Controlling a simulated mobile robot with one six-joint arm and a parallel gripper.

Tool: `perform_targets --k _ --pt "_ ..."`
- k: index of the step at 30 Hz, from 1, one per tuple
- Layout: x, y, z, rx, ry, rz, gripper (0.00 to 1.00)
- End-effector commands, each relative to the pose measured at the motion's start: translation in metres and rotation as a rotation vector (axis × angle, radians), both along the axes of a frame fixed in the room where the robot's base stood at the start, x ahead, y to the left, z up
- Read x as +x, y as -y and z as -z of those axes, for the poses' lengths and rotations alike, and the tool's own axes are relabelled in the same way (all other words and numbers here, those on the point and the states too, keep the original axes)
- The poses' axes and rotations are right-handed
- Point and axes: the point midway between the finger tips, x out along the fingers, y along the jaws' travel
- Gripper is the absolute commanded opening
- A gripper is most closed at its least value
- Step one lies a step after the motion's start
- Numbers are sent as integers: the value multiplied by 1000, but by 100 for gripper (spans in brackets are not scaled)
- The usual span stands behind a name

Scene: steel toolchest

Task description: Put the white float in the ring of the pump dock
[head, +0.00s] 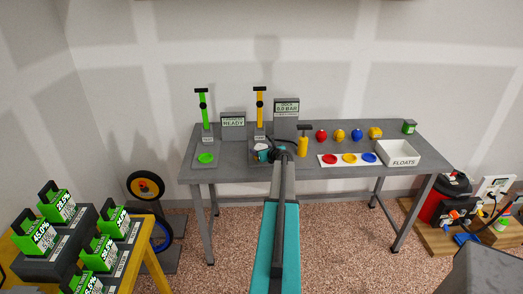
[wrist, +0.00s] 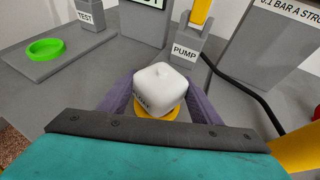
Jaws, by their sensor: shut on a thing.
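The white float (wrist: 160,88) is a rounded white block with a small knob on top. My gripper (wrist: 161,97) is shut on it, a purple finger on each side. A yellow ring (wrist: 174,114) shows just below the float, in front of the grey block marked PUMP (wrist: 186,52). The float covers most of the ring; I cannot tell whether it rests in it or hangs just above. In the head view the yellow-handled pump (head: 260,105) stands behind my gripper, and my arm hides most of this spot.
Left on the grey bench (head: 300,183) is the test dock with a green ring (head: 206,158). Right are a yellow bottle-like pump (head: 303,145), a white strip with red, yellow and blue rings (head: 330,159), several coloured floats, and the white FLOATS box (head: 401,160).

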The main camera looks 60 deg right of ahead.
Motion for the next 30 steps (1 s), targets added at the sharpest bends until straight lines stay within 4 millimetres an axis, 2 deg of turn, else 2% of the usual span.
perform_targets --k 6,7,10,23,30 --pt "0 0 3 0 0 0 35" --pt "0 0 3 0 0 0 60" --pt "0 0 3 0 0 0 76" --pt "0 0 -1 0 0 0 77" --pt "-10 -7 -5 0 1 0 77"
